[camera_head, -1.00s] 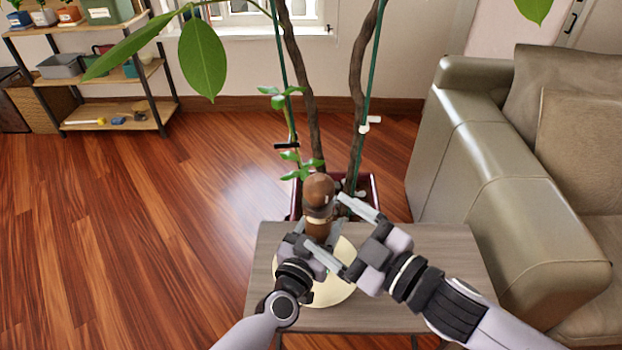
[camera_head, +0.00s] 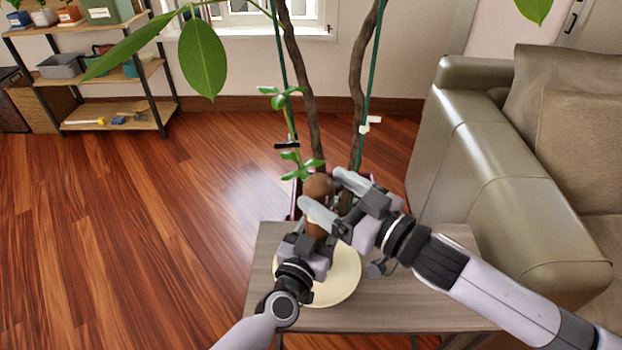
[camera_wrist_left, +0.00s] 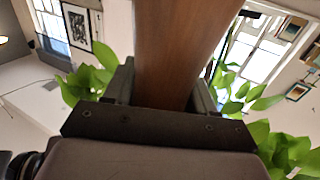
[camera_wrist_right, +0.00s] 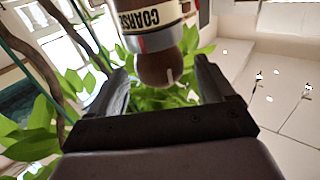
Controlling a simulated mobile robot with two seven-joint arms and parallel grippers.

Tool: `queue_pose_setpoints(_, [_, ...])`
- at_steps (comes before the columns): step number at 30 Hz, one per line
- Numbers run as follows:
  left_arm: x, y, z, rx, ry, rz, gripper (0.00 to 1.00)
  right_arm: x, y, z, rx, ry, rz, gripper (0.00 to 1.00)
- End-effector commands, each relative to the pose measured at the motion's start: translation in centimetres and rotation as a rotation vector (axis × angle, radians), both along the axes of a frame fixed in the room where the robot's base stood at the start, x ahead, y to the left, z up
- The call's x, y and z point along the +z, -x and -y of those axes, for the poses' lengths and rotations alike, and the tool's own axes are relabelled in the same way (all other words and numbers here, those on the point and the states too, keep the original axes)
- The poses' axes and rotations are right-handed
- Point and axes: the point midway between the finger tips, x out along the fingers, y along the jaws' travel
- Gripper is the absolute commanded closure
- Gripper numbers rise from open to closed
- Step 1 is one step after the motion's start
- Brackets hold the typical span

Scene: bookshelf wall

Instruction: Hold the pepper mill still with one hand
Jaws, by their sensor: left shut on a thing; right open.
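The brown wooden pepper mill (camera_head: 319,188) stands upright over the round cream plate or mat (camera_head: 345,287) on the small table. My left gripper (camera_head: 312,240) is shut on its lower body; in the left wrist view the brown body (camera_wrist_left: 182,50) fills the space between the fingers. In the right wrist view the round knob (camera_wrist_right: 160,68) and a band lettered "COARSE" (camera_wrist_right: 150,14) show between and beyond the open fingers. I cannot tell whether those fingers touch it.
The grey wood table (camera_head: 455,290) has bare room at its right. A potted plant with thick stems (camera_head: 357,80) stands just behind it. A leather sofa (camera_head: 500,190) is close on the right. A shelf (camera_head: 115,118) stands at the far left, with open floor before it.

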Motion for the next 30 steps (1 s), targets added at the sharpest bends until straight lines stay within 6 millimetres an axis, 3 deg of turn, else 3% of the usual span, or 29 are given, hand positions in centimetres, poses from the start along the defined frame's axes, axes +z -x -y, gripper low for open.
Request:
queue_pose_setpoints(3, [0.0,0.0,0.0,0.001,0.000,0.000,0.86,0.1,-1.3,-1.6,0.001,0.001,0.003,0.18])
queue_pose_setpoints(9, [0.0,0.0,0.0,0.001,0.000,0.000,0.86,0.0,-2.5,-3.1,0.001,0.001,0.002,0.18])
queue_pose_setpoints(20, [0.0,0.0,0.0,0.001,0.000,0.000,0.86,0.0,-2.8,-3.4,0.001,0.002,0.001,0.18])
queue_pose_setpoints(21, [0.0,0.0,0.0,0.001,0.000,0.000,0.86,0.0,-2.8,-3.4,0.001,0.002,0.001,0.21])
queue_pose_setpoints(25, [0.0,0.0,0.0,0.001,0.000,0.000,0.86,0.0,-2.8,-3.4,0.001,0.002,0.001,0.63])
queue_pose_setpoints(26, [0.0,0.0,0.0,0.001,0.000,0.000,0.86,0.0,-2.8,-3.4,0.001,0.002,0.001,0.69])
queue_pose_setpoints(30, [0.0,0.0,0.0,0.001,0.000,0.000,0.86,0.0,-2.8,-3.5,-0.002,0.001,0.001,0.69])
